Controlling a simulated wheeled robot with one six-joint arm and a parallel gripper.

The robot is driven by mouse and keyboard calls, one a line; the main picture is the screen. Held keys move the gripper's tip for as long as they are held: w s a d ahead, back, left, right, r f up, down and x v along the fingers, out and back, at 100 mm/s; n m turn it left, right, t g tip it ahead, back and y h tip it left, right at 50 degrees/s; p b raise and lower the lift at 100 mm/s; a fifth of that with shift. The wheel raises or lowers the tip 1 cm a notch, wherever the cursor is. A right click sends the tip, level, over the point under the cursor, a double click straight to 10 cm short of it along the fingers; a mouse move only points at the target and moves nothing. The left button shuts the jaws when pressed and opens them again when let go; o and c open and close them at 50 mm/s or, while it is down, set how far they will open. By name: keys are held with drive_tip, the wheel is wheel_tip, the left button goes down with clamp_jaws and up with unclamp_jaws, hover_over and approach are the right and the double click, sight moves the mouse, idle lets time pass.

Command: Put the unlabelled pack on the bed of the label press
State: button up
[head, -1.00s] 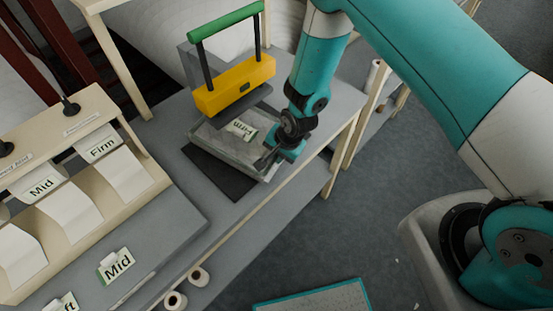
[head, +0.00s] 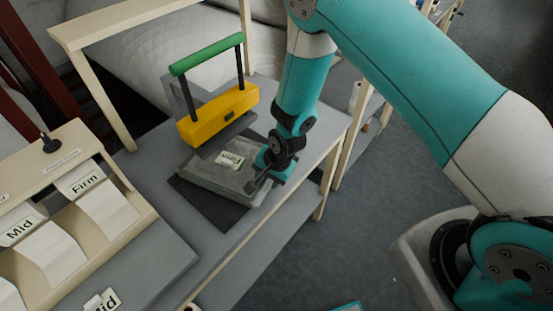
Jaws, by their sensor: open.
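The label press has a yellow head (head: 218,116) and a green handle (head: 207,54), raised above its bed. A flat grey pack (head: 208,178) lies at the front of the press, partly under the head, on a dark mat or plate (head: 222,213). A white card with dark lettering (head: 230,160) lies on top of the pack, its text upside down to me. My gripper (head: 259,182) is open at the pack's right edge, pointing down. Whether its fingers touch the pack or straddle its edge I cannot tell. The press bed is mostly hidden by the pack.
A wooden rack of label cards marked Mid (head: 20,229) and Firm (head: 85,183) stands at left. A loose Mid card (head: 102,300) lies on the grey surface in front. A wooden frame and white quilted rolls (head: 150,50) stand behind.

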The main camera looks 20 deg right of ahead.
drive_tip(key=b+v, duration=0.3)
drive_tip(key=v, duration=1.3)
drive_tip(key=shift+s, duration=0.1)
drive_tip(key=shift+c, duration=0.2)
idle(0.4)
